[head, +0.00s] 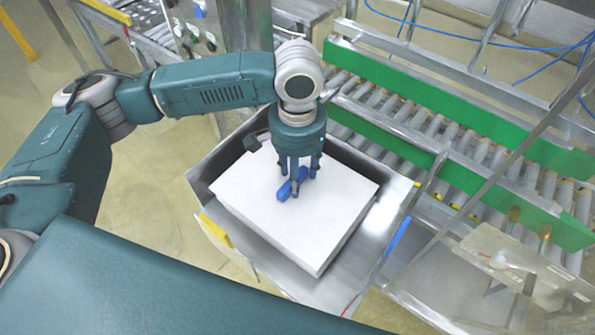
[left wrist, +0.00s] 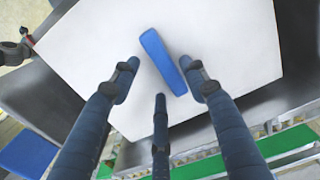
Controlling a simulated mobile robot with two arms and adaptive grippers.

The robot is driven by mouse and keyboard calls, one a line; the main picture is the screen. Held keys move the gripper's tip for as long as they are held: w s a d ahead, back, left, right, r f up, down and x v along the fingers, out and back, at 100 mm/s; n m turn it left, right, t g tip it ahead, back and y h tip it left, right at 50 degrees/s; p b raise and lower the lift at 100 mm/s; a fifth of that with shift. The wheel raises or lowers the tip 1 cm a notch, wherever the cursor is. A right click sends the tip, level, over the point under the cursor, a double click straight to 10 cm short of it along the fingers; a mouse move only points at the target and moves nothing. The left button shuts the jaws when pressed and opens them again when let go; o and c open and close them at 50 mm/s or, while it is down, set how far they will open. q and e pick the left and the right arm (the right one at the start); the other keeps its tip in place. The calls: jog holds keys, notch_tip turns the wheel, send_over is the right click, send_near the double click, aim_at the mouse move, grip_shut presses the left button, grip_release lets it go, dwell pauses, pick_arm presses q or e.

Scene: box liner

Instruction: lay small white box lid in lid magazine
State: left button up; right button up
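The white box lid (head: 325,205), with a blue handle (head: 290,185) on top, lies flat within the metal lid magazine (head: 205,168). The left wrist view also shows the lid (left wrist: 225,40) and the handle (left wrist: 160,60). My left gripper (head: 299,184) points down over the handle. Its fingers (left wrist: 160,75) are spread around the handle, with a visible gap on the left side. Whether the right finger touches the handle I cannot tell. The lid's underside and the magazine floor are hidden. My right gripper is not in view.
A roller conveyor (head: 400,105) with green side rails (head: 420,90) runs behind and right of the magazine. Metal frame bars (head: 460,205) stand close on the right. A metal plate (head: 510,255) is at lower right. Open floor (head: 165,200) lies left of the magazine.

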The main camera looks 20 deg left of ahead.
pick_arm(q)
jog(key=shift+r, duration=0.1)
jog(key=shift+r, duration=0.3)
notch_tip(320, 180, up, 12)
jog(key=b, duration=0.3)
jog(key=shift+r, duration=0.25)
